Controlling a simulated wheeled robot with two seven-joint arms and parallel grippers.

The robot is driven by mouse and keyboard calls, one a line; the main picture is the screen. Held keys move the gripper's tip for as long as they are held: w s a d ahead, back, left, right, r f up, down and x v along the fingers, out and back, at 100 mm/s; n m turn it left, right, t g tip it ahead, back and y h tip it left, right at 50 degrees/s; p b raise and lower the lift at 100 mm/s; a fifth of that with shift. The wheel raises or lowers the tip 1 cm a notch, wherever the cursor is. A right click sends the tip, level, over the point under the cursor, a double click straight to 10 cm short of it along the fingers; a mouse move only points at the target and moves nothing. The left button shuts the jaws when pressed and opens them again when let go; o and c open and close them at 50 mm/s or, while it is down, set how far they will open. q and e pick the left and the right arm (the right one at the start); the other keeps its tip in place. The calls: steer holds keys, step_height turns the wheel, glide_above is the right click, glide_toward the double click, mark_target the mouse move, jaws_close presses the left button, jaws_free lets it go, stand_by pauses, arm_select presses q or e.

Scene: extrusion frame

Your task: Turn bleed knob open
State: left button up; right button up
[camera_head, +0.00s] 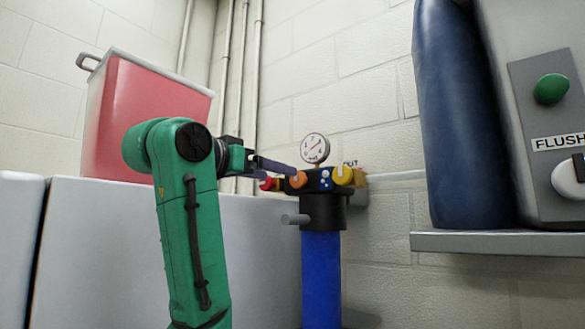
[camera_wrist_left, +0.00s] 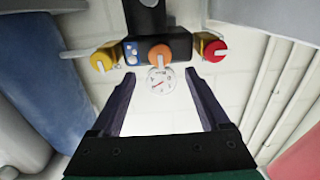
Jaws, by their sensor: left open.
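A blue filter housing (camera_head: 321,275) with a black head (camera_head: 325,208) carries a red knob (camera_head: 267,183), an orange knob (camera_head: 299,180) and a yellow knob (camera_head: 343,176). I cannot read which one is labelled bleed. In the left wrist view the picture is upside down, with the yellow knob (camera_wrist_left: 101,60) left, the orange knob (camera_wrist_left: 160,54) in the middle and the red knob (camera_wrist_left: 212,47) right. My left gripper (camera_head: 278,165) is open and empty. Its fingers point at the head, and the orange knob shows just beyond and between their tips. My right gripper is not in view.
A round pressure gauge (camera_head: 315,148) stands on top of the head, close to my fingers. A grey stub (camera_head: 295,219) sticks out below. A red bin (camera_head: 147,120) is at the left. A dark blue cylinder (camera_head: 462,120) and a FLUSH panel (camera_head: 550,140) stand on a shelf (camera_head: 495,243) at the right.

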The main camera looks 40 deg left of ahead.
mark_target(296, 180)
arm_select(q)
steer(key=w, duration=0.2)
steer(key=w+p, duration=0.1)
steer(key=w, duration=0.2)
steer(key=w+a+p, duration=0.1)
steer(key=w, duration=0.2)
steer(key=shift+f, duration=0.2)
steer(key=shift+s+d+r, duration=0.1)
steer(key=shift+s, duration=0.3)
steer(key=shift+w, duration=0.15)
jaws_close()
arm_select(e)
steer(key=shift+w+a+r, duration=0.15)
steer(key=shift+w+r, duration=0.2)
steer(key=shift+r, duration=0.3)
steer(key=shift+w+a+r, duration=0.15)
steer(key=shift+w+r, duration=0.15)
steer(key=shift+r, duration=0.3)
